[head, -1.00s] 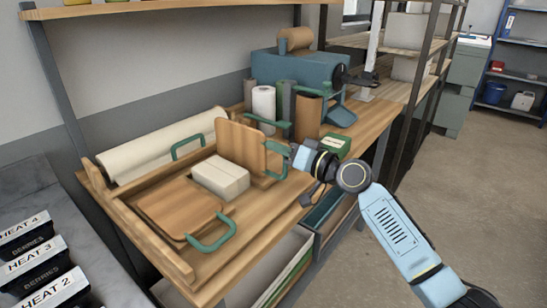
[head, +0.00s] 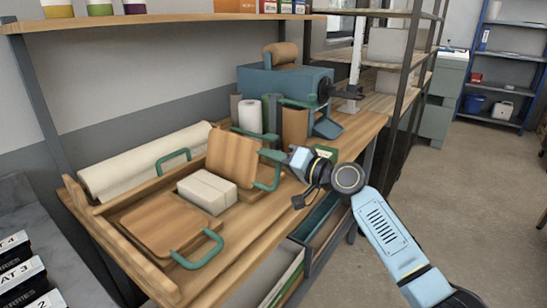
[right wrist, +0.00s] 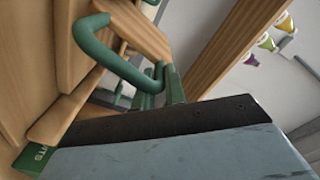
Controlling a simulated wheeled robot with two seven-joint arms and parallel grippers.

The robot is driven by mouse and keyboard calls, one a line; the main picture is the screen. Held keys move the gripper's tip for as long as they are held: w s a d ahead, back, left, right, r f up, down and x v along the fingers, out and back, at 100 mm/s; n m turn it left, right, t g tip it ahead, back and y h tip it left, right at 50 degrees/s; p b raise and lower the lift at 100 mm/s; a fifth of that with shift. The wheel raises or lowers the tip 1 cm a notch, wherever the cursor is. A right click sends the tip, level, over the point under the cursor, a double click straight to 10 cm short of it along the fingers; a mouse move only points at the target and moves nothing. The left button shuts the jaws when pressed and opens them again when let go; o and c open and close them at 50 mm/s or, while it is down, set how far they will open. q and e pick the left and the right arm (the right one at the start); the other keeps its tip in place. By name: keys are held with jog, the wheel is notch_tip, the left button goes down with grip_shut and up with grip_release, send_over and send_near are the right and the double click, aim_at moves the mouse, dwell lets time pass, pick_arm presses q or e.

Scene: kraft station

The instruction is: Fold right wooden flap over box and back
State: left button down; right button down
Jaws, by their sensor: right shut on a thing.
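The right wooden flap (head: 232,157) stands raised beside the pale box (head: 207,192), tilted with its top leaning away from the box. Its green handle (head: 268,182) is on the right side. My right gripper (head: 284,158) is at this handle and shut on it; the fingertips are small and partly hidden. In the right wrist view a green handle (right wrist: 108,52) curves out of wood, just beyond the gripper's dark edge. The left wooden flap (head: 165,222) lies flat to the left of the box, with its green handle (head: 200,252) toward the front. My left gripper is not in view.
A wooden rim (head: 120,245) borders the folding station on the bench. A cream roll (head: 150,160) lies behind it. Upright rolls (head: 249,117) and a blue machine (head: 285,85) stand farther back. Open drawers (head: 322,220) are below.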

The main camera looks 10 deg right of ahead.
jog(key=c, duration=1.5)
grip_release()
jog(key=shift+o, duration=0.2)
jog(key=v, duration=1.3)
jog(key=shift+s+d, duration=0.15)
jog(key=shift+c, duration=0.4)
